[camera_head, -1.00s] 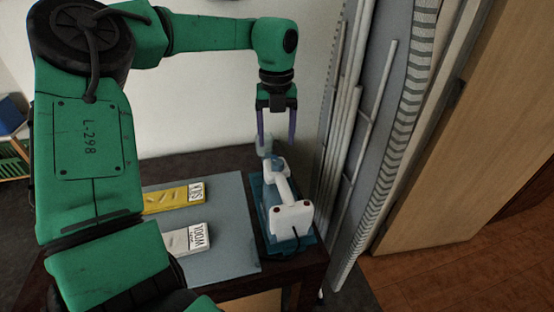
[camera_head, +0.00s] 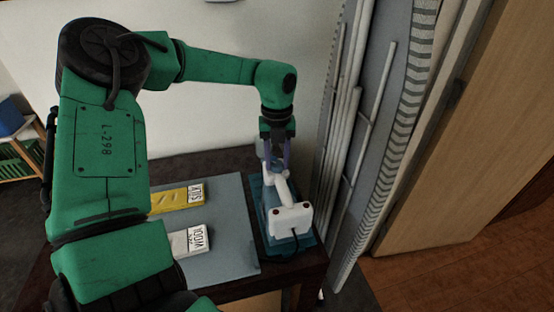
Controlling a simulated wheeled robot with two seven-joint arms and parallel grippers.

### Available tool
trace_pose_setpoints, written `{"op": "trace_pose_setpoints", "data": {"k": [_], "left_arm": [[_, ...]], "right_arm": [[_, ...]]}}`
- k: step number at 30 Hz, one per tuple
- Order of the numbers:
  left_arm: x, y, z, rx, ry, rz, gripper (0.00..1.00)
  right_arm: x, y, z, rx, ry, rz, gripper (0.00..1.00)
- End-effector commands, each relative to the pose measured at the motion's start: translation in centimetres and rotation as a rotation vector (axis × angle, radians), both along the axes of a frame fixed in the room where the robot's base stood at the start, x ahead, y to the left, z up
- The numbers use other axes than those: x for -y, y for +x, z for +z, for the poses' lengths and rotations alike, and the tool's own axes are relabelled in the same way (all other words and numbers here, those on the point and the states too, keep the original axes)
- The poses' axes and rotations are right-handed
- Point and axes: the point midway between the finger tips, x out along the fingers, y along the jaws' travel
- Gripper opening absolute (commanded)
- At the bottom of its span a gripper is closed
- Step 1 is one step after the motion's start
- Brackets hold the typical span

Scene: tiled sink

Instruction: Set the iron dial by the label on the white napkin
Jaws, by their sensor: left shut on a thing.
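The white iron (camera_head: 291,217) rests on a blue stand (camera_head: 268,240) at the right end of the table. My left gripper (camera_head: 275,166) points down at the iron's far end, with its purple fingers shut on the dial there; the fingers hide most of the dial, and its setting cannot be read. The white napkin (camera_head: 178,243) lies folded on the grey mat, with a label (camera_head: 198,239) reading "WOOL". My right gripper is out of view.
A yellow napkin (camera_head: 168,201) with a label reading "SILK" lies behind the white one on the grey mat (camera_head: 228,225). An ironing board (camera_head: 385,130) stands upright close to the right of the table. My left arm covers the left part of the view.

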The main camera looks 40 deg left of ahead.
Motion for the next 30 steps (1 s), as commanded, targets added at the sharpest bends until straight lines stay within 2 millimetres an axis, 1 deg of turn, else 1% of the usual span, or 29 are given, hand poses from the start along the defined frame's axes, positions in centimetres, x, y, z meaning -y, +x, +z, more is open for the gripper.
{"op": "trace_pose_setpoints", "data": {"k": [8,21,30], "left_arm": [[0.0,0.0,-0.1,0.001,0.000,-0.082,0.00],[0.0,0.1,0.0,0.004,0.000,-0.378,0.00],[0.0,0.0,0.1,0.003,0.001,-0.511,0.00]], "right_arm": [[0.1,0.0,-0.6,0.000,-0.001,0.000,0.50],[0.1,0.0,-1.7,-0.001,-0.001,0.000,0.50],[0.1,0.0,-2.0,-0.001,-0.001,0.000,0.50]]}}
